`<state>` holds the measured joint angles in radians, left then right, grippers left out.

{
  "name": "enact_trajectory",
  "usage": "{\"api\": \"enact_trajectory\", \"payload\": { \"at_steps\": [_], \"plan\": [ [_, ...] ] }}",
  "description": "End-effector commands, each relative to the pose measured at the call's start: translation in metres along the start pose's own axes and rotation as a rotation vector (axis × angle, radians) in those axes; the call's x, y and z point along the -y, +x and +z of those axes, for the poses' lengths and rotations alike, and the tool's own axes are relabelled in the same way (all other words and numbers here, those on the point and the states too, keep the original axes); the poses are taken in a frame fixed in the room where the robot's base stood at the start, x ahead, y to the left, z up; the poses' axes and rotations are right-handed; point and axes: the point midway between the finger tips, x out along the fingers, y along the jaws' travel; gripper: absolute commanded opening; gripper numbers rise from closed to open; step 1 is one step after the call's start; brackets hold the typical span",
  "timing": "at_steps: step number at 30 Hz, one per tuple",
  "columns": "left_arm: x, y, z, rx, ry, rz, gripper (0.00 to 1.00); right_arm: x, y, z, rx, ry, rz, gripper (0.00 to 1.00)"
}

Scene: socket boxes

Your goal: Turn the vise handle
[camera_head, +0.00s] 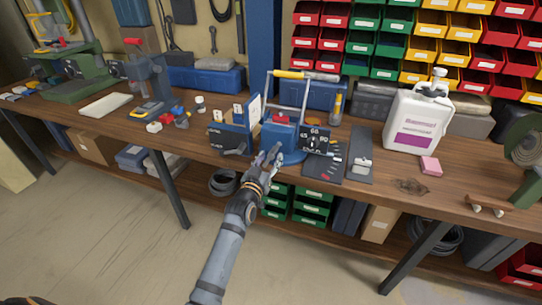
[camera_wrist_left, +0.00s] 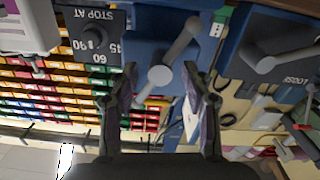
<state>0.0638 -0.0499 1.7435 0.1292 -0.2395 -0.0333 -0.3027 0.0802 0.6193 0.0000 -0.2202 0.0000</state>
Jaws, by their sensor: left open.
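The blue vise (camera_head: 284,136) sits at the bench's front edge in the head view; it also fills the upper middle of the left wrist view (camera_wrist_left: 150,45). Its grey bar handle (camera_wrist_left: 178,45) slants across the wrist view with a round hub in the middle. My left gripper (camera_head: 270,155) is in front of the vise. In the wrist view the left gripper (camera_wrist_left: 160,78) is open, with one finger on each side of the hub; I cannot tell whether they touch the handle. A dark "STOP AT" dial panel (camera_wrist_left: 95,35) is beside the vise. My right gripper is not in view.
A dark lever box (camera_head: 230,139), marked "LOOSE" in the wrist view, stands left of the vise. A white jug (camera_head: 418,120) and pink block (camera_head: 430,166) are to the right. Green drawers (camera_head: 310,205) sit below the bench (camera_head: 390,178). The floor in front is clear.

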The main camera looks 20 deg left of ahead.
Motion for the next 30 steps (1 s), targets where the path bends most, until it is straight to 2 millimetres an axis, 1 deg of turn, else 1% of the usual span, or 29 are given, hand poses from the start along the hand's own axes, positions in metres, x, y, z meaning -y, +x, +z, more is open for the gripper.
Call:
{"api": "enact_trajectory", "payload": {
  "at_steps": [1,3,6,14,24,25,30],
  "plan": [
    [0.0,0.008,0.0,-0.001,0.0,0.0,0.49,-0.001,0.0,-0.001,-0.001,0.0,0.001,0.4],
    [0.0,0.015,0.0,0.0,0.0,0.0,0.49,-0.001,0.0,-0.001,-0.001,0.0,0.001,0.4],
    [0.0,0.021,0.0,0.001,-0.001,0.0,0.49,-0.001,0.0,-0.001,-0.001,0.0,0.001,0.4],
    [0.0,0.022,0.001,0.001,-0.001,0.0,0.49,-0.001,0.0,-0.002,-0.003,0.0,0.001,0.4],
    [0.0,0.021,0.001,0.0,0.0,0.0,0.02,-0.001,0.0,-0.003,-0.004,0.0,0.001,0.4],
    [0.0,0.021,0.001,0.0,-0.001,0.0,0.0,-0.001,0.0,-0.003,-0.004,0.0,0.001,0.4],
    [0.0,0.021,0.001,0.0,0.0,0.0,0.0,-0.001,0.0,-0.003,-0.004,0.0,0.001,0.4]
  ]
}}
